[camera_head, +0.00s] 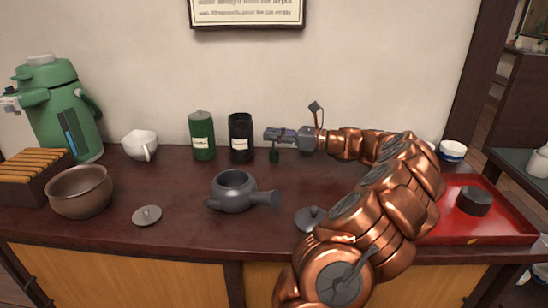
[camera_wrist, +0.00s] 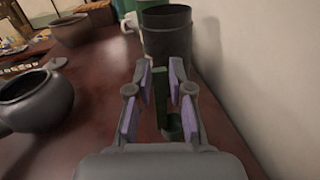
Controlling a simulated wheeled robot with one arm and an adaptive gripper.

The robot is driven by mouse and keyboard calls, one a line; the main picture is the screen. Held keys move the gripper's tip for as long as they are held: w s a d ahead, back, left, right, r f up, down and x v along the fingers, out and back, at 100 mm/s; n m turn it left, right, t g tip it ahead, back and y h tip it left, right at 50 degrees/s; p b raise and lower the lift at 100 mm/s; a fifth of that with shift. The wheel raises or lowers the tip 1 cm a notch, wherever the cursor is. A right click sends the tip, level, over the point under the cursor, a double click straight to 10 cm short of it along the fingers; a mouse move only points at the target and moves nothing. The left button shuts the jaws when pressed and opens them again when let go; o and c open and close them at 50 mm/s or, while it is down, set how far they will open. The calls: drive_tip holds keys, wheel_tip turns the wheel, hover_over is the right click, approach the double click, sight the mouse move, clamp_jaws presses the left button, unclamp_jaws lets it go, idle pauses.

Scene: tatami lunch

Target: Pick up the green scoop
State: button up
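In the head view my gripper (camera_head: 271,135) points left, low over the counter's back part. A small dark green part of the scoop (camera_head: 274,156) shows just below the fingertips; the rest is hidden by the gripper.
A black canister (camera_head: 241,139) stands just left of my gripper, with a green canister (camera_head: 202,137) beyond it. The wall is close behind. A dark teapot (camera_head: 234,190) and its lid (camera_head: 309,218) sit in front. A red tray (camera_head: 478,230) lies at right.

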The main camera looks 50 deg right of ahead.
clamp_jaws()
